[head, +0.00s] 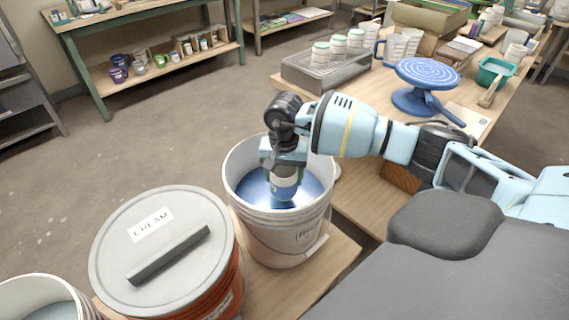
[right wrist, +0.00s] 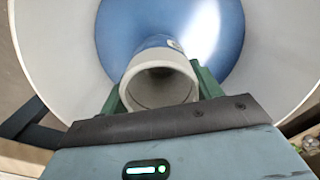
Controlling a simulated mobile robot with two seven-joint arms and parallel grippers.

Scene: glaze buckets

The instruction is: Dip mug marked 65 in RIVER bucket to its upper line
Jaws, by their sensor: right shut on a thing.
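My right gripper (head: 285,168) points down into an open white bucket (head: 278,236) of blue glaze (head: 252,186). It is shut on a mug (head: 286,182), pale at the top and blue lower down. In the right wrist view the mug's round pale rim (right wrist: 160,82) faces the camera between green fingers, with its blue part toward the glaze (right wrist: 225,40). The mug is at or just above the glaze surface; I cannot tell how deep. Its number and line are not readable. The bucket's label (head: 307,234) is too small and angled to read surely. My left gripper is out of view.
A lidded bucket marked CREAM (head: 165,250) stands close at the left, with another open bucket (head: 40,298) at the lower left corner. A table (head: 350,205) on the right holds a blue turntable (head: 428,72), a grey tray (head: 322,78) and several jars.

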